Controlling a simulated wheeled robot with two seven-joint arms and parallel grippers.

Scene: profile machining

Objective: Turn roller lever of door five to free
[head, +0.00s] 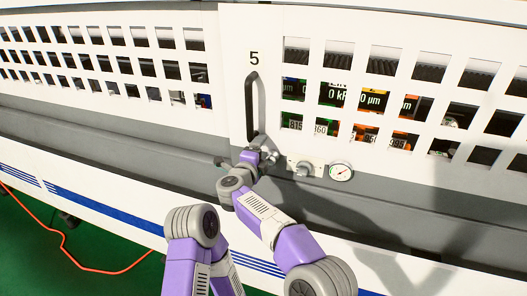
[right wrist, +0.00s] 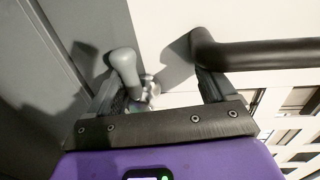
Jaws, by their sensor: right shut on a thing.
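Door five (head: 232,70) is a white panel marked "5" with a vertical black handle (head: 252,105). The roller lever (right wrist: 125,66) has a grey rounded knob on a metal pivot, below the lower end of the handle. My right gripper (head: 258,150) is at this lever, and its jaws also show in the right wrist view (right wrist: 155,88). The lever stands between the two fingers, close to the left one. The right finger lies close to the end of the black handle (right wrist: 262,54). In the head view my gripper mostly hides the lever. My left gripper is out of view.
Right of the lever are a round knob (head: 305,168) and a dial gauge (head: 341,172) on the grey strip. Slotted white panels (head: 115,82) stretch to both sides. An orange cable (head: 66,258) lies on the green floor at the lower left.

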